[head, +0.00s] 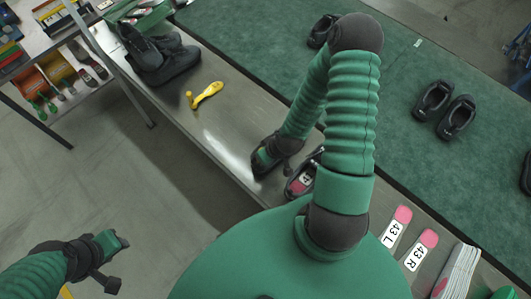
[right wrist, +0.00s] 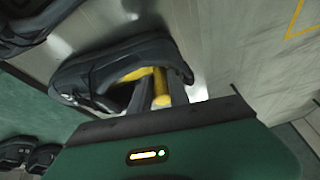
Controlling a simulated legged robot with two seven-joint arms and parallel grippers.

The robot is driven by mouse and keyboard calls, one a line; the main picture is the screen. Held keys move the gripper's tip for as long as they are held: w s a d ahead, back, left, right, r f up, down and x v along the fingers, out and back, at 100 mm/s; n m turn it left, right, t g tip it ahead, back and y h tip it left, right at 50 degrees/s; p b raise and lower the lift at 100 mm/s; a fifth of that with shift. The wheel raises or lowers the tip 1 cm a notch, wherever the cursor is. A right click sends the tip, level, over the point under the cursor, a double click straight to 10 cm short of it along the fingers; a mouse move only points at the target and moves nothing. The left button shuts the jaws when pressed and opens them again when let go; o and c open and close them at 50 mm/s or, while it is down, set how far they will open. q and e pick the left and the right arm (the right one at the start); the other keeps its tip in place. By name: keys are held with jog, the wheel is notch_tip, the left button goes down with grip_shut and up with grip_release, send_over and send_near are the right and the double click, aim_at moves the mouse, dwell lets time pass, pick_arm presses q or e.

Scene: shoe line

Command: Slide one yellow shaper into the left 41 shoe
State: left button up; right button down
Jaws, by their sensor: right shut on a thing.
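My right gripper (right wrist: 146,92) is shut on a yellow shaper (right wrist: 160,84), whose yellow parts show inside the opening of a black shoe (right wrist: 82,72). How deep the shaper sits is hidden by the fingers and the shoe's collar. In the head view my right gripper (head: 261,164) is low over the steel bench, and that shoe is mostly hidden. Just right of it is a black shoe (head: 314,162) with a pink-and-white label, partly covered by my arm. A second yellow shaper (head: 207,94) lies loose on the bench. My left gripper (head: 122,241) is over the floor, away from the bench; its fingers are unclear.
Black boots (head: 165,58) stand at the bench's far left end. Black shoes (head: 432,98) sit on the green mat (head: 250,40). Bare steel surrounds the loose shaper.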

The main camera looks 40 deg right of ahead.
jog(key=shift+f, duration=0.1)
jog(key=shift+d, duration=0.1)
jog(key=c, duration=1.2)
grip_release()
jog(key=shift+d, duration=0.1)
jog(key=shift+o, duration=0.2)
jog(key=shift+r+p, duration=1.35)
jog(key=shift+r, duration=0.15)
